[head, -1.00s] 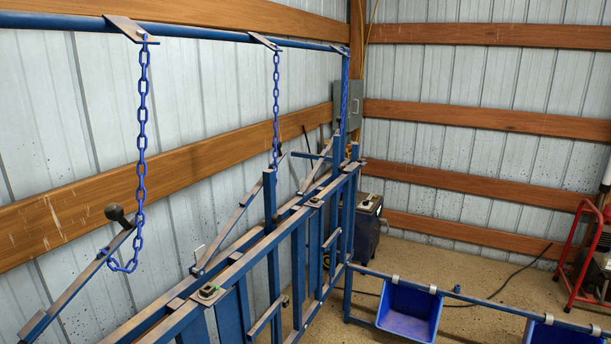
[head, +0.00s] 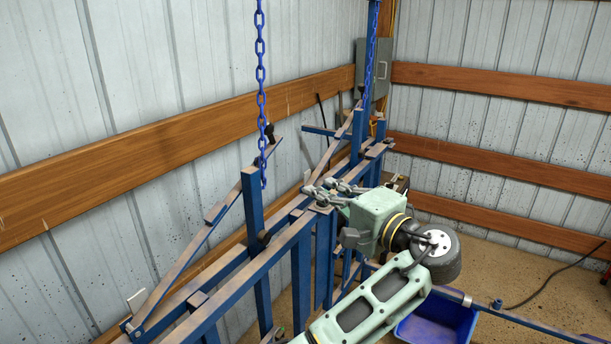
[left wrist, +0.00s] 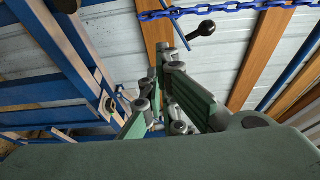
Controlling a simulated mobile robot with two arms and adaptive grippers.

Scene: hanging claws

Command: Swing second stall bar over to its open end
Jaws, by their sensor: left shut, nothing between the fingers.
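A blue upright bar (head: 253,212) stands up through the slot between the two top rails of the blue stall frame (head: 215,290). Another upright bar (head: 357,135) stands farther along, near the corner. I cannot tell for sure which is the second stall bar. My left gripper (head: 322,194) is above the near top rail, to the right of the nearer upright bar and apart from it. It is shut with nothing held. In the left wrist view its fingers (left wrist: 161,66) come together, with blue frame rails to the left. My right gripper is not in view.
A blue chain (head: 261,80) hangs beside the nearer upright bar. A sloping lever (head: 195,250) and a black knob (head: 268,131) lie behind it. A blue trough (head: 440,318) hangs at lower right. The wooden wall board (head: 180,150) runs behind the frame.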

